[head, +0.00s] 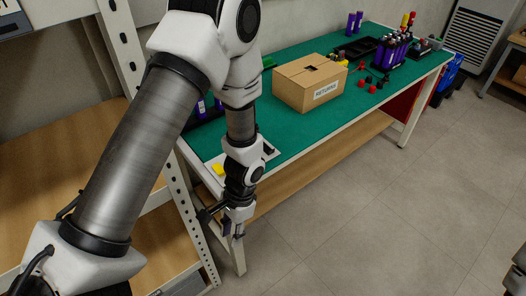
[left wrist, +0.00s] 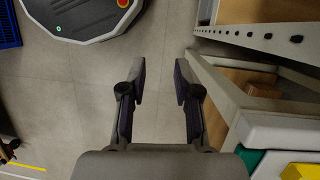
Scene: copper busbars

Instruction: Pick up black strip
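My left gripper (head: 233,232) hangs beside the near end of the green-topped bench (head: 290,131), just off its front edge and below the top. In the left wrist view the fingers of my left gripper (left wrist: 161,78) are spread wide, with only bare floor between them. I cannot make out a black strip with certainty. A white sheet or tray with a dark patch (head: 269,151) lies on the bench near my left wrist, partly hidden by my arm.
A cardboard box (head: 308,82) marked RETURNS stands mid-bench. A yellow item (head: 217,169) lies at the near corner.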

